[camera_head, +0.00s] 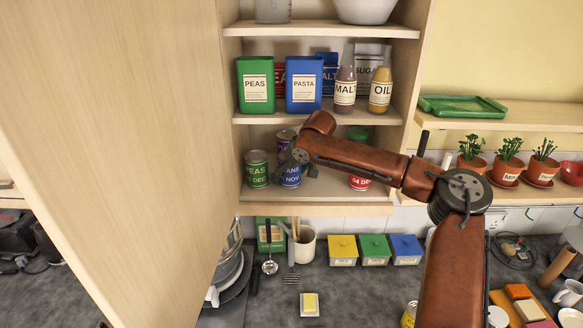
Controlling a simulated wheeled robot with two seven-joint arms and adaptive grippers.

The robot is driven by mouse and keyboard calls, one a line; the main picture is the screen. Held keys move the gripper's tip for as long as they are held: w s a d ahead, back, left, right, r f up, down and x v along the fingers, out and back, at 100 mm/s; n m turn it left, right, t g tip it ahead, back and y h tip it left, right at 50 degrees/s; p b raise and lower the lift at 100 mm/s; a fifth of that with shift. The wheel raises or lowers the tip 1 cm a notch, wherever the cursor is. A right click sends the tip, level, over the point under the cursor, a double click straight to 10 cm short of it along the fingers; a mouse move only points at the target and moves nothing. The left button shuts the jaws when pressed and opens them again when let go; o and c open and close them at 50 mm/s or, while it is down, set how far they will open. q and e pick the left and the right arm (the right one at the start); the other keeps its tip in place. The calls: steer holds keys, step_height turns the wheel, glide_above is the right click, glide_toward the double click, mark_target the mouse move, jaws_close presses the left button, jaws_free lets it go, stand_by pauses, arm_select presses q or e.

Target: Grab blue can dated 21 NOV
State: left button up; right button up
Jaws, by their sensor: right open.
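A blue can (290,179) stands on the cupboard's lower shelf. Its label shows part of a word ending in "ANS" and "NOV"; my right gripper hides part of it. My right gripper (284,158) is open at the can's upper front, and I cannot tell whether it touches it. A green peas can (257,169) with a "DEC" date stands just left of the blue can. A purple-topped can (285,138) stands behind. My left gripper is not in view.
The open cupboard door (130,130) fills the left. Green and blue tins (255,85) and bottles (381,88) stand on the shelf above. The counter lies below.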

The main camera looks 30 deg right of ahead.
steer(key=shift+a+f, duration=0.1)
steer(key=c, duration=1.6)
steer(key=shift+w, duration=0.1)
steer(key=shift+c, duration=0.5)
steer(key=shift+r, duration=0.2)
